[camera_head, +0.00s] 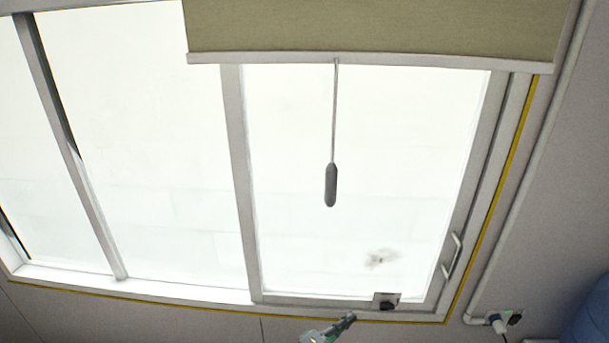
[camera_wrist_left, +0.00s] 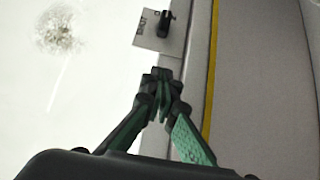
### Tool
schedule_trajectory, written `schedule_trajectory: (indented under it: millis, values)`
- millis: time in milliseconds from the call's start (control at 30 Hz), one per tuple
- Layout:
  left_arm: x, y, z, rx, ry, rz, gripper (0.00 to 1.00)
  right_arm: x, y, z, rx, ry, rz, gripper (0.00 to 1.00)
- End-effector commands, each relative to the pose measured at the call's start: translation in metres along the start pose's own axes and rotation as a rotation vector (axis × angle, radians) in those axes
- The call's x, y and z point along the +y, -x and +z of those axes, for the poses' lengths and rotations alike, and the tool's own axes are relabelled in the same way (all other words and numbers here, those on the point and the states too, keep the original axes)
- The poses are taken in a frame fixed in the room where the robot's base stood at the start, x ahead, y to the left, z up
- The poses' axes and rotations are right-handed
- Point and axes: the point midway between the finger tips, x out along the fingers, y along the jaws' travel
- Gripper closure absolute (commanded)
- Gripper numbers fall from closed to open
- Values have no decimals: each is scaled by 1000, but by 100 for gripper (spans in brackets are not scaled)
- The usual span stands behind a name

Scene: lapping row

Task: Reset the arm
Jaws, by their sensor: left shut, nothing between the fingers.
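My left gripper (camera_head: 345,322) shows at the bottom edge of the head view, in front of the lower window frame. In the left wrist view its fingertips (camera_wrist_left: 160,82) are together with nothing between them. A small plate with a black knob (camera_head: 387,301) sits on the lower window frame, up and to the right of the gripper in the head view. The plate with the knob also shows in the left wrist view (camera_wrist_left: 163,25), just beyond the fingertips and apart from them. My right gripper is not in either view.
A large bright window (camera_head: 360,230) fills the head view, with a beige blind (camera_head: 380,28) above. A pull cord with a grey handle (camera_head: 331,185) hangs down before the glass. A metal handle (camera_head: 452,256) is on the right frame. A blue rounded object (camera_head: 592,315) is at the lower right.

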Motion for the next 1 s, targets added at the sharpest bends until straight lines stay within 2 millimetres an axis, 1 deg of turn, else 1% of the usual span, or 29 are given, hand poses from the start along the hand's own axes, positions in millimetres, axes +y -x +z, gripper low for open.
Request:
schedule_trajectory:
  millis: [33, 267, 300, 400, 633, 1000]
  values:
    - [2, -11, 1, -1, -1, -1, 100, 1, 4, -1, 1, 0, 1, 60]
    - [2, -49, 1, -1, -1, -1, 100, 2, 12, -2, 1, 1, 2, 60]
    - [1, -54, 2, -1, -1, -1, 100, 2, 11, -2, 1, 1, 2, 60]
    - [-2, -64, 13, -3, 1, 1, 100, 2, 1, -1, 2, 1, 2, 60]
    - [-1, -75, 24, -3, 0, -1, 100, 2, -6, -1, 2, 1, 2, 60]
    - [0, -76, 24, -2, 0, -1, 100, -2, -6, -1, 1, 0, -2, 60]
